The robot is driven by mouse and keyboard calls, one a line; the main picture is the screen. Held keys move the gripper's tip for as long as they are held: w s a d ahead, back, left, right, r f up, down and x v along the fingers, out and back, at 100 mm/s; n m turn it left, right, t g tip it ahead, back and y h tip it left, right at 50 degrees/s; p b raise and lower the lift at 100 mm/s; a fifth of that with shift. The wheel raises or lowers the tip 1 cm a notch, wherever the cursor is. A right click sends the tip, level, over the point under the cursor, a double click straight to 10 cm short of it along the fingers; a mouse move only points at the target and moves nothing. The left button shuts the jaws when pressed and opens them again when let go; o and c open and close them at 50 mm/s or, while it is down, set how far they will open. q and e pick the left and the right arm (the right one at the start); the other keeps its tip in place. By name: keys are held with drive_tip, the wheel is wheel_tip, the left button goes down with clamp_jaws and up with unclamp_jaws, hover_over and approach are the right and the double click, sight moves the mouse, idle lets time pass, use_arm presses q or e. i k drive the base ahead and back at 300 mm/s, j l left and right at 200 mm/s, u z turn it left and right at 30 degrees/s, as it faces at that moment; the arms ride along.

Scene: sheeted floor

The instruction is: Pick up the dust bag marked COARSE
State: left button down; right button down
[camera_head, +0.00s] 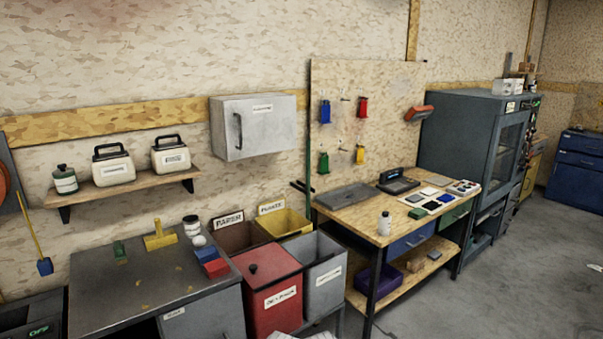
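I cannot make out a dust bag marked COARSE for sure. On the wall shelf (135,190) at the left stand two cream containers with black handles, a left one (114,170) and a right one (171,157). Each has a small front label too small to read. A white paper-like item (318,336) is cut off at the bottom edge, below the red bin; I cannot tell what it is. Neither of my grippers shows in this view.
A grey metal bench (150,285) stands below the shelf. A red lidded bin (268,285), a grey bin (318,265) and a yellow bin (283,224) stand beside it. A wooden workbench (360,219) is right of them. Open floor (530,285) lies at the right.

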sight(114, 168)
drive_tip(key=i+j, duration=0.15)
drive_tip(key=i, duration=0.3)
drive_tip(key=i+j, duration=0.15)
drive_tip(key=i, duration=0.25)
drive_tip(key=i+j, duration=0.15)
drive_tip(key=i, duration=0.3)
drive_tip(key=u, duration=1.6)
